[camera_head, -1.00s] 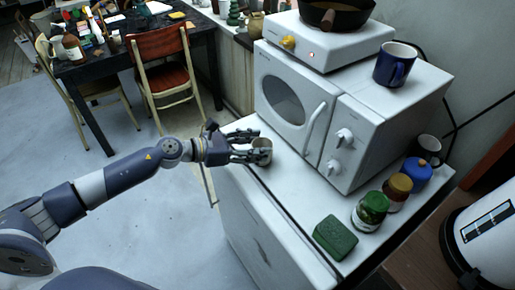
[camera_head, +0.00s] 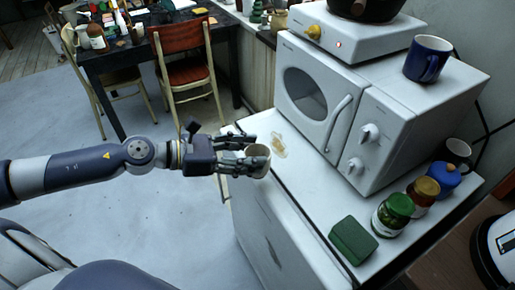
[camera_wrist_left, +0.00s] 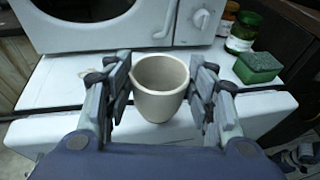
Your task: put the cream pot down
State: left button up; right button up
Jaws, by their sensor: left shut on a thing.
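The cream pot (camera_head: 258,158) is a small open-topped cup. My left gripper (camera_head: 245,160) is shut on it, with fingers on both sides. The pot is upright and shows at or just beyond the front left edge of the white counter top (camera_head: 305,170) in the head view. In the left wrist view the cream pot (camera_wrist_left: 160,86) sits between the two fingers, its inside empty, with the counter's front edge behind it. It appears held clear of the surface. My right gripper is not in view.
A white microwave (camera_head: 330,110) stands at the back of the counter. A green sponge (camera_head: 352,240), several lidded jars (camera_head: 393,214) and a dark mug (camera_head: 457,152) stand to the right. A tan stain (camera_head: 278,146) marks the clear counter stretch before the microwave.

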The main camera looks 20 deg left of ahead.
pick_arm(q)
jog(key=shift+s+a+r+p, duration=0.1)
jog(key=shift+s+a+p, duration=0.2)
jog(key=shift+s, duration=0.45)
jog(key=shift+s+a+r+p, duration=0.1)
jog(key=shift+s+p, duration=0.25)
jog(key=shift+s, duration=0.4)
jog(key=shift+s+a+r+p, duration=0.1)
jog(key=shift+s+a+p, duration=0.2)
jog(key=shift+s, duration=0.45)
